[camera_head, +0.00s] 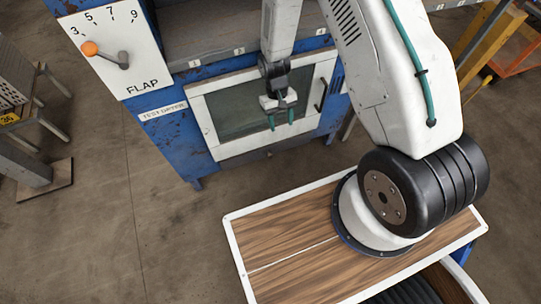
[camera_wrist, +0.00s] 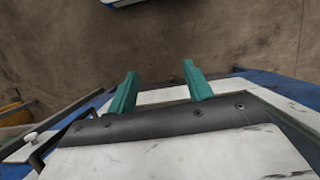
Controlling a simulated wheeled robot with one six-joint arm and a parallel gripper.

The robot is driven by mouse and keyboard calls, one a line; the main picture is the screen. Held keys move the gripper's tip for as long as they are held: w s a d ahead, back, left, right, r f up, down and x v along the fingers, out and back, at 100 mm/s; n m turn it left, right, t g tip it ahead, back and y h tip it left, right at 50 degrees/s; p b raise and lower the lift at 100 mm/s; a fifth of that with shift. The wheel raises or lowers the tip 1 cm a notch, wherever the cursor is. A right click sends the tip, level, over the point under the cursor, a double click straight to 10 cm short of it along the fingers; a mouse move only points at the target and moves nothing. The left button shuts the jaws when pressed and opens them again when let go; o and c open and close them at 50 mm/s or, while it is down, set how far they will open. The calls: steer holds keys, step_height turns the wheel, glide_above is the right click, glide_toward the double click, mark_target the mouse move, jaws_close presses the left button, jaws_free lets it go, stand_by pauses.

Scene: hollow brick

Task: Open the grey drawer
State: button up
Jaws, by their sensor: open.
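My gripper (camera_head: 281,121) is open and empty. Its two teal fingers point down in front of the white-framed glass door (camera_head: 206,122) of a blue cabinet. They also show apart in the wrist view (camera_wrist: 160,82), with floor and a white strip behind them. I cannot tell how far they are from the door. A grey band (camera_head: 285,148) with a small dark fitting runs below the door. It may be the grey drawer's front, but I cannot tell for sure. No drawer stands out clearly from the cabinet.
A dark door handle (camera_head: 321,95) is at the door's right. A panel marked FLAP (camera_head: 136,62) with an orange-knobbed lever (camera_head: 90,48) is at the left. A wood-topped surface (camera_head: 290,230) with a white rim is nearer. Bare floor (camera_head: 130,220) lies between and left.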

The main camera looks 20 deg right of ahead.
step_height(320, 180, down, 30)
steer(key=s+t, duration=0.2)
steer(key=t, duration=0.6)
glide_toward(270, 155)
step_height(270, 155, down, 3)
steer(key=x, duration=0.7)
steer(key=shift+w+r, duration=0.2)
steer(key=shift+w, duration=0.2)
